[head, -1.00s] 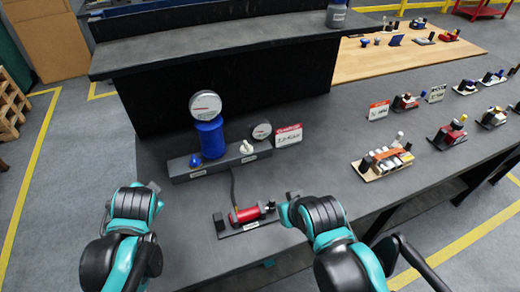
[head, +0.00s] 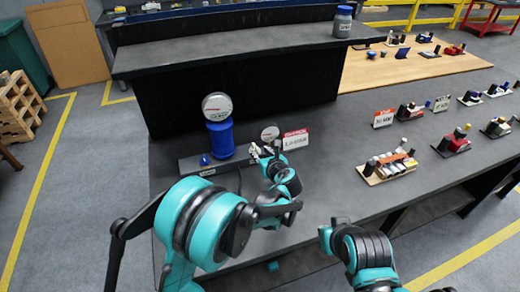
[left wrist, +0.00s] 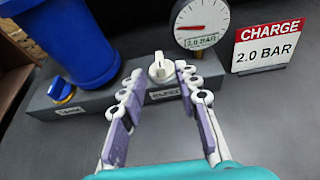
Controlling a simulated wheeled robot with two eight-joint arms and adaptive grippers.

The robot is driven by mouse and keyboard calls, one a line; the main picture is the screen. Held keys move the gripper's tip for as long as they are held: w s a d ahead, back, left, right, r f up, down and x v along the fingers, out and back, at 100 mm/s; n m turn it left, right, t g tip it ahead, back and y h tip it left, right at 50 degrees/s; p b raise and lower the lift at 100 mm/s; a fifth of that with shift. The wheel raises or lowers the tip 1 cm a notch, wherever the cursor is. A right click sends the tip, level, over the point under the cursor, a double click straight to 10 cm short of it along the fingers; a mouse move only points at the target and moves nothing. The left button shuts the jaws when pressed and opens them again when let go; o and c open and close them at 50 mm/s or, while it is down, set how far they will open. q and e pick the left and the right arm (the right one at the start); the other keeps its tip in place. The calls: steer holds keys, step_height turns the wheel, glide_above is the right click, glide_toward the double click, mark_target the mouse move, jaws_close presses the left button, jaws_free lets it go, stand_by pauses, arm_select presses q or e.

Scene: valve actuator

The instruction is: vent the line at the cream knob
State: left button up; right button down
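The cream knob (left wrist: 160,68) sits on top of a dark grey manifold block (left wrist: 88,103), above a small label. In the left wrist view my left gripper (left wrist: 158,92) is open, its two purple-padded fingers on either side of the knob's line; contact is not visible. In the head view the left gripper (head: 262,152) reaches over the block's right end and hides the knob. A blue knob (left wrist: 60,90) sits at the block's left part, beside a blue cylinder (head: 221,140). My right arm shows at the lower right of the head view; its fingers cannot be made out.
A large gauge (head: 216,106) tops the cylinder. A valve rack (head: 388,168) stands farther right.

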mark_target(255, 146)
arm_select(q)
steer(key=b+x, duration=0.1)
steer(key=x, duration=0.5)
steer(key=shift+w+a+f, duration=0.1)
steer(key=shift+w, duration=0.05)
jaws_close()
